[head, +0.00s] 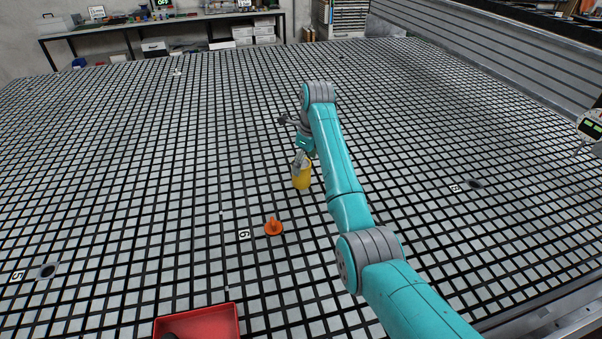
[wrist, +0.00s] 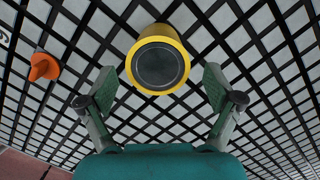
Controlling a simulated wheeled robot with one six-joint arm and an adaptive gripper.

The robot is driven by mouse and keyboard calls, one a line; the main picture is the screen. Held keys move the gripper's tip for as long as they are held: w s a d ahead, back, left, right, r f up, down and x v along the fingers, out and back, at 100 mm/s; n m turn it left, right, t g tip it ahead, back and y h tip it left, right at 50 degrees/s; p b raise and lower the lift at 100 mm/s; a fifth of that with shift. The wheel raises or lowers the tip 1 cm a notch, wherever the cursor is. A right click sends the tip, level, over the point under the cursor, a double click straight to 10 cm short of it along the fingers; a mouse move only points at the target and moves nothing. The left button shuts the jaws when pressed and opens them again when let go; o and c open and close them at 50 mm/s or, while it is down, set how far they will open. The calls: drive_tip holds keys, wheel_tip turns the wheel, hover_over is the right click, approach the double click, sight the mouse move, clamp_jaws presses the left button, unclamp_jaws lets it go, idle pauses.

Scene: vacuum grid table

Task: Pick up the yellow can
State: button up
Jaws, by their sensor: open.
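The yellow can (head: 302,179) stands upright on the grid table in the middle of the head view. In the wrist view the can (wrist: 158,34) shows its dark round top inside a yellow rim. My gripper (wrist: 157,85) is open, with one finger on each side and the can's near edge close to the space between the tips. No contact shows in the wrist view. In the head view my gripper (head: 302,160) is at the can's top, and the arm hides part of it.
An orange cone-like piece (head: 273,227) stands on the table nearer to me, left of the can; it also shows in the wrist view (wrist: 44,67). A red tray (head: 228,321) lies at the bottom edge. The grid around the can is otherwise clear.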

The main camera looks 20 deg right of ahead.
drive_tip(key=shift+w+a+f, duration=0.15)
drive_tip(key=shift+a+f, duration=0.05)
drive_tip(key=shift+f, duration=0.7)
drive_tip(key=shift+w+a+f, duration=0.15)
drive_tip(key=shift+a+f, duration=0.05)
drive_tip(key=shift+f, duration=0.7)
drive_tip(key=shift+w+a+f, duration=0.15)
drive_tip(key=shift+a+f, duration=0.05)
drive_tip(key=shift+f, duration=0.7)
drive_tip(key=c, duration=1.4)
